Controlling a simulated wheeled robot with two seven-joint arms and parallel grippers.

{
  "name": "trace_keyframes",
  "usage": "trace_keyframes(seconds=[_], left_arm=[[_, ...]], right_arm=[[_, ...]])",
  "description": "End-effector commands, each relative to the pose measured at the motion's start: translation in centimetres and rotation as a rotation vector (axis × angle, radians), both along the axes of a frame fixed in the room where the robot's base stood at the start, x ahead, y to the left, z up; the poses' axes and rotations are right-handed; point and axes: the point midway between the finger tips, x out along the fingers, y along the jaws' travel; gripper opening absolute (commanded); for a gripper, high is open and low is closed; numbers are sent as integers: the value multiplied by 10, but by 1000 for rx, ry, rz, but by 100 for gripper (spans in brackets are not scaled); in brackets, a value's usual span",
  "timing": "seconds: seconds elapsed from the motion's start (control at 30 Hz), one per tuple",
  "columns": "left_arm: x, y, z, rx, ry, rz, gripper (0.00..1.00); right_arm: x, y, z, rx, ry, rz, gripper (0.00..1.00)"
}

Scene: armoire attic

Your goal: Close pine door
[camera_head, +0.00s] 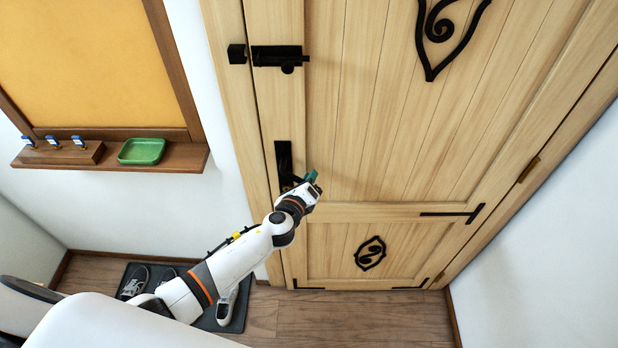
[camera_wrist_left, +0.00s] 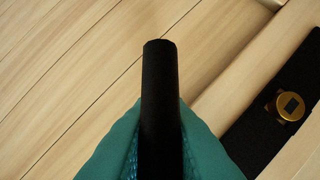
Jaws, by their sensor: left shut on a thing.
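The pale pine door (camera_head: 372,120) fills the right half of the head view, with black iron fittings. It looks flush or nearly flush with its frame; I cannot tell if a small gap is left. Its black handle plate (camera_head: 284,158) is on the left edge. My left gripper (camera_head: 311,180) is at the handle beside this plate. In the left wrist view its teal fingers (camera_wrist_left: 160,150) are shut around the black handle bar (camera_wrist_left: 160,75). The black plate with a brass-coloured lock (camera_wrist_left: 291,106) lies to the right. My right gripper is not in view.
A black bolt (camera_head: 278,56) is above the handle, with its keeper (camera_head: 237,54) on the frame. At left a wooden ledge (camera_head: 185,157) holds a green tray (camera_head: 142,151). Shoes stand on a dark mat (camera_head: 207,322) below. Bare wood floor (camera_head: 350,318) lies before the door.

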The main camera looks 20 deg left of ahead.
Motion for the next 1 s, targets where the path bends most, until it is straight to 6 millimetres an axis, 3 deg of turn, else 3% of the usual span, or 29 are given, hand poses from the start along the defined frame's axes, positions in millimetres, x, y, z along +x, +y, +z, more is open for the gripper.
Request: trace_keyframes(seconds=[0.57,0.6,0.73,1.0], left_arm=[[16,6,1,-2,-1,-26,0],[16,6,1,-2,-1,-26,16],[16,6,1,-2,-1,-26,37],[15,6,0,-2,-1,-26,37]], right_arm=[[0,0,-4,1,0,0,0],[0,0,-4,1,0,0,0],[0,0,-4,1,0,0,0],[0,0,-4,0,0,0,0]])
